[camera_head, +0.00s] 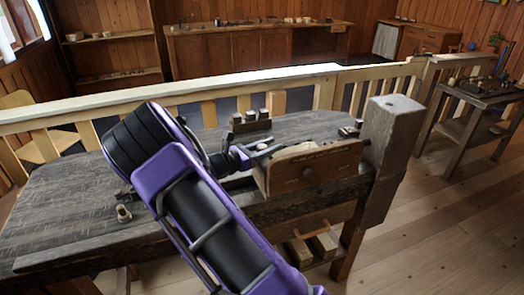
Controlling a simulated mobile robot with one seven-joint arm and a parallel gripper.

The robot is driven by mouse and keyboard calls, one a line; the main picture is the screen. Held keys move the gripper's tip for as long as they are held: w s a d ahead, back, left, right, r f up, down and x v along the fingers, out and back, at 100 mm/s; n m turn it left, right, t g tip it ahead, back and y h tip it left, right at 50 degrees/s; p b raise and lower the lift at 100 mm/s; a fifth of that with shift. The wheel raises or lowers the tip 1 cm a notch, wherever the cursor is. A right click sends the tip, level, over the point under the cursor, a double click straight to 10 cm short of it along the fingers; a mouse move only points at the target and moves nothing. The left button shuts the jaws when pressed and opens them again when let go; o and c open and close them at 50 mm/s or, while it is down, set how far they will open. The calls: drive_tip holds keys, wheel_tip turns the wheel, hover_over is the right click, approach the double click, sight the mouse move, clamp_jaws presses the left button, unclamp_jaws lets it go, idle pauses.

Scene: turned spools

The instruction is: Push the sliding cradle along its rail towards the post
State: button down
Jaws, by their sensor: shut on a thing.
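The sliding cradle appears to be the brown wooden block (335,163) with lettering and a dark knob on its front, near the right end of the dark workbench. The thick square grey post (389,130) stands at the bench's right end, close to the cradle's right side. My gripper (262,152) is at the cradle's upper left end and appears shut on it. The fingertips and their exact contact are small and unclear. My purple and black arm reaches in from the bottom and hides part of the bench. The rail cannot be made out clearly.
Small blocks in a dark holder (250,122) stand at the bench's back. A small spool-like piece (123,213) is at the left front. A pale wooden railing (300,80) runs behind. A side table (485,95) stands at the right. The floor at lower right is clear.

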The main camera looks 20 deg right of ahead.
drive_tip(key=shift+d, duration=2.2)
drive_tip(key=shift+c, duration=2.3)
unclamp_jaws()
drive_tip(key=shift+a, duration=0.1)
drive_tip(key=v, duration=1.7)
drive_tip(key=shift+s+a, duration=0.1)
drive_tip(key=shift+a, duration=0.05)
